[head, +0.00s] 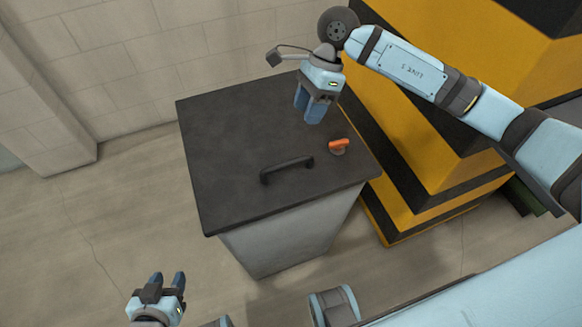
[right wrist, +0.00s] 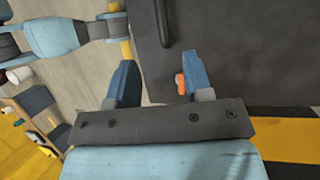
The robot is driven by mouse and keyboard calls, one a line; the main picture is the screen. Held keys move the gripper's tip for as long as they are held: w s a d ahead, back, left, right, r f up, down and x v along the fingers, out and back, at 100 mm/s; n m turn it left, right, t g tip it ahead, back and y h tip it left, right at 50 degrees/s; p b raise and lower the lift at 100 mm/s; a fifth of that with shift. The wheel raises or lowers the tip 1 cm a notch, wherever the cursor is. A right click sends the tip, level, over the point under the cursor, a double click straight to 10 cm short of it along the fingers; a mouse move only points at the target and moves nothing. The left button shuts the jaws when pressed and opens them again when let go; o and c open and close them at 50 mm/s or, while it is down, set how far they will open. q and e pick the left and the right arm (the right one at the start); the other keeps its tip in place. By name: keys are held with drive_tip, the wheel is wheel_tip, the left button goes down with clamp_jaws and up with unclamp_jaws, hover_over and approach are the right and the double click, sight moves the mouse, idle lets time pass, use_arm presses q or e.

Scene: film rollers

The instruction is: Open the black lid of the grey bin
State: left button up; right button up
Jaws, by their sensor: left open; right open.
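The grey bin (head: 290,235) stands on the floor with its black lid (head: 225,150) lying flat and shut on top. A black bar handle (head: 287,169) is on the lid near its front edge. An orange latch or knob (head: 338,146) sits to the right of the handle. My right gripper (head: 315,113) is open and empty above the lid, behind the orange piece. In the right wrist view the orange piece (right wrist: 179,83) is partly hidden by one finger, and the handle (right wrist: 163,22) shows at the top. My left gripper (head: 168,281) is open and empty, low in front of the bin.
A yellow and black striped block (head: 435,130) stands close to the bin's right side. A pale block wall (head: 120,60) is behind the bin. The concrete floor (head: 90,230) to the left of the bin is clear.

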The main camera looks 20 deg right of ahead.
sight(289, 161)
drive_tip(key=x, duration=1.3)
drive_tip(key=shift+f+b, duration=0.35)
clamp_jaws()
